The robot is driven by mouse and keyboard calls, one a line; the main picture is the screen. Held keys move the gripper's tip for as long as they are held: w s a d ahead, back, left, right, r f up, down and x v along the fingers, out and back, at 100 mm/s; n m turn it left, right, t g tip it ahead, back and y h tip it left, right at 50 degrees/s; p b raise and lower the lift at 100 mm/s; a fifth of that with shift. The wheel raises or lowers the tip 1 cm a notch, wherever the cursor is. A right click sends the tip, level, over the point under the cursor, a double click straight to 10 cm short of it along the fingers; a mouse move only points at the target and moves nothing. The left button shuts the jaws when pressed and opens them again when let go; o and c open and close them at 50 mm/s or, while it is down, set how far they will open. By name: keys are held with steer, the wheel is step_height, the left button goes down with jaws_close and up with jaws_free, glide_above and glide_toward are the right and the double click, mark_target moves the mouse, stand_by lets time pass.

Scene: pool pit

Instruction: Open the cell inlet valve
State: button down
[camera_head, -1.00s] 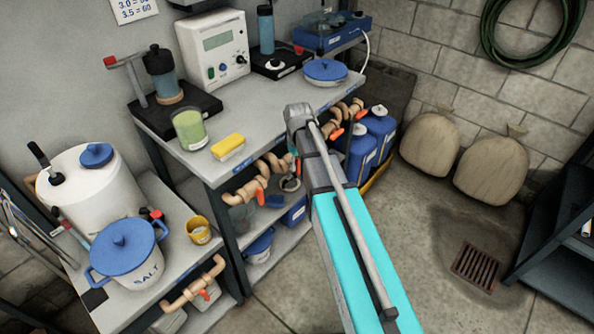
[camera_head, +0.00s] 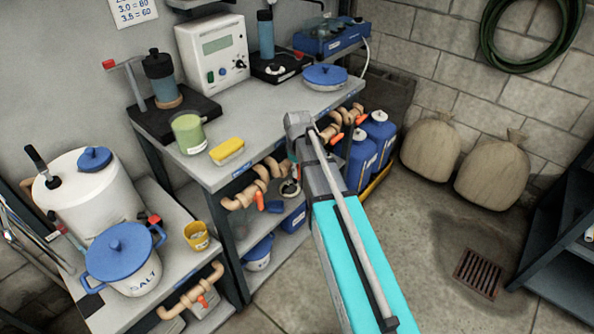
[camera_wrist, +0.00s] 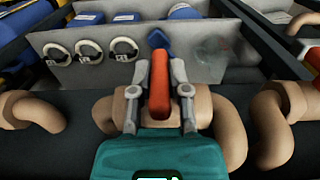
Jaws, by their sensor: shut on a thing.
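In the wrist view my gripper (camera_wrist: 160,92) is shut on an orange valve handle (camera_wrist: 159,90), with one grey finger on each side of it. The handle sits on a tan pipe (camera_wrist: 202,105) and points away from the gripper body. No label shows that names this valve. In the head view my arm hides the held handle. Other orange valve handles show on tan pipes under the bench, one at left (camera_head: 259,201) and one at right (camera_head: 337,138).
The grey bench (camera_head: 200,165) stands above the pipes. Blue jugs (camera_head: 380,133) stand to the right of the pipes. Behind the handle, the wrist view shows a grey panel (camera_wrist: 75,70) with several white rings. Open floor with a drain grate (camera_head: 478,272) lies at right.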

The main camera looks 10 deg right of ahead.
stand_by(0.3)
steer(key=shift+s+a+f+t+h, duration=0.1)
steer(key=shift+s+a+t+h, duration=0.1)
steer(key=shift+t+h, duration=0.5)
steer(key=shift+t+h+b, duration=0.4)
steer(key=shift+h+b, duration=0.25)
steer(key=shift+h, duration=0.15)
steer(key=shift+w+d+t+h, duration=0.1)
steer(key=shift+t+h, duration=0.2)
steer(key=shift+h, duration=0.1)
steer(key=c, duration=0.6)
jaws_free()
